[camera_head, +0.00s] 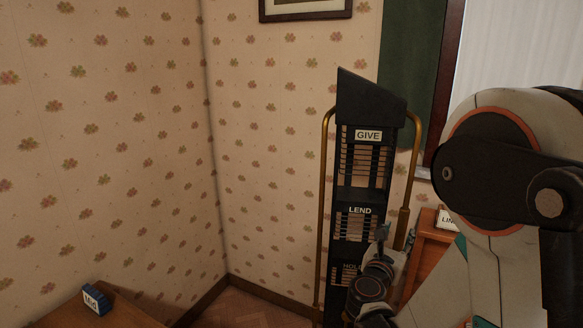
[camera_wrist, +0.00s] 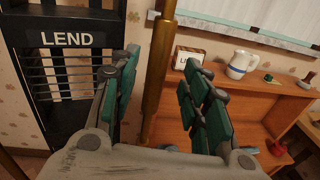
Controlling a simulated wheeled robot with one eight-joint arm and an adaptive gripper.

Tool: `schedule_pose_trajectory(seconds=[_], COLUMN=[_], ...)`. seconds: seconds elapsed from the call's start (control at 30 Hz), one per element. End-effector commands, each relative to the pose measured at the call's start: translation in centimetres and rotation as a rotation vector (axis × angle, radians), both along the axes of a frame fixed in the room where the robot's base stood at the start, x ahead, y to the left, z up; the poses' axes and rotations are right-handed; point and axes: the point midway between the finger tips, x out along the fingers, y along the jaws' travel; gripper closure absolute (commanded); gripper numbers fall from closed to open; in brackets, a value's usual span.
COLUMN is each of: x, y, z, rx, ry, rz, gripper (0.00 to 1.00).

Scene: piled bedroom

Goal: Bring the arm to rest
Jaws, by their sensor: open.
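My gripper (camera_wrist: 162,62) is open in the wrist view, its two green-padded fingers apart. A brass pole (camera_wrist: 160,75) shows in the gap between the fingers; I cannot tell how far beyond them it is, and nothing looks gripped. In the head view my arm is bent at the right, and its dark wrist end is low in front of the black rack (camera_head: 371,117). The fingers are hard to make out there. The rack has slatted compartments labelled GIVE, LEND and a partly covered HOL. The LEND compartment (camera_wrist: 68,75) is left of my fingers in the wrist view.
A wooden shelf unit (camera_wrist: 250,95) stands right of the rack, bearing a white mug (camera_wrist: 241,65) and a small label block (camera_wrist: 188,57). Patterned walls meet behind; floor shows between.

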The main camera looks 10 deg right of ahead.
Motion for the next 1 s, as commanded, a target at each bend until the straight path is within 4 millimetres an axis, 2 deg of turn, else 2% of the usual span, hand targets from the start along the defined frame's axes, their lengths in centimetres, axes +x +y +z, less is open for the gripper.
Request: schedule_pose_trajectory(seconds=[0.17, 0.47, 0.77, 1.0], x=[-1.6, -6.5, -12.9, -18.6], y=[-0.3, 0.8, 4.3, 8.6], z=[0.2, -0.6, -2.3, -3.9], rx=[0.264, 0.902, 1.499, 1.932], ry=[-0.092, -0.316, -0.525, -0.674], rz=[-0.035, -0.189, -0.444, -0.738], gripper=[0.58, 0.58, 0.58, 0.58])
